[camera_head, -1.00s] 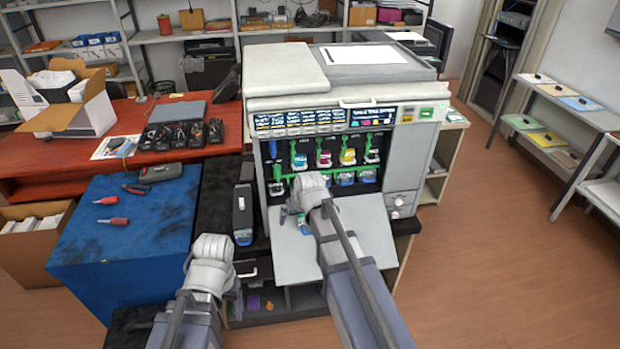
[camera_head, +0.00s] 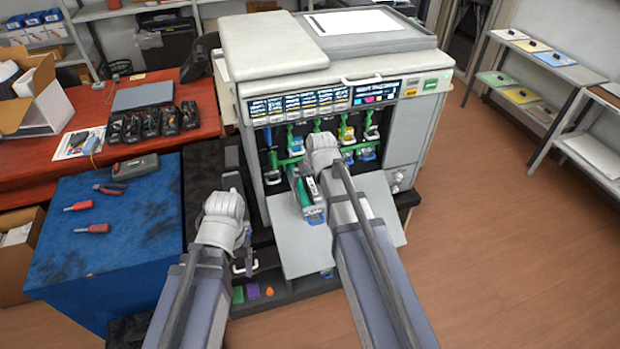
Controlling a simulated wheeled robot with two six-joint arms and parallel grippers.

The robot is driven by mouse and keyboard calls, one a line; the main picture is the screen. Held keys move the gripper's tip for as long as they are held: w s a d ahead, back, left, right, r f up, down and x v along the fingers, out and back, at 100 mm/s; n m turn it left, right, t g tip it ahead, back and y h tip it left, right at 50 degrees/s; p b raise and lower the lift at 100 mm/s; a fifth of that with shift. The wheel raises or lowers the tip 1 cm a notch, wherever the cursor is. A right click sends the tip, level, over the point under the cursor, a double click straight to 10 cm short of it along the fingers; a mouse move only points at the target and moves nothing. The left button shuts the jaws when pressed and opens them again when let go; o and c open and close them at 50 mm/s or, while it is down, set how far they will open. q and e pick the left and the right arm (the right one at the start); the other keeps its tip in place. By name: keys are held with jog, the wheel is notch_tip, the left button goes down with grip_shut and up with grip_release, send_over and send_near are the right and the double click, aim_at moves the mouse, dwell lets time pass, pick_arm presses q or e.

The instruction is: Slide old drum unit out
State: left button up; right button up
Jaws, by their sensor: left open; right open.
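The copier (camera_head: 330,75) stands at centre with its front open and its front cover (camera_head: 345,228) folded down. Inside is a row of slots with green handles and coloured units. A long drum unit (camera_head: 310,203), dark and green with a pale label, sticks out from the left part of the opening over the cover. My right gripper (camera_head: 312,170) is open beside the drum unit, at the opening; its wrist hides the fingertips and any contact. My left gripper (camera_head: 238,235) is open, left of the cover, in front of the copier's lower left side, with its fingers mostly hidden.
A blue-topped block (camera_head: 130,235) at left holds red-handled tools (camera_head: 92,229) and a grey case (camera_head: 135,167). The red bench (camera_head: 190,95) behind carries several black devices (camera_head: 150,122) and an open carton (camera_head: 35,100). A shelf (camera_head: 540,75) with coloured trays stands right. The right floor is clear.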

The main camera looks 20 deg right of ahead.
aim_at(306, 188)
jog(key=b+x, duration=0.8)
jog(key=x, duration=0.1)
jog(key=shift+w+f, duration=0.1)
jog(key=shift+f, duration=0.2)
grip_shut()
dwell(0.6)
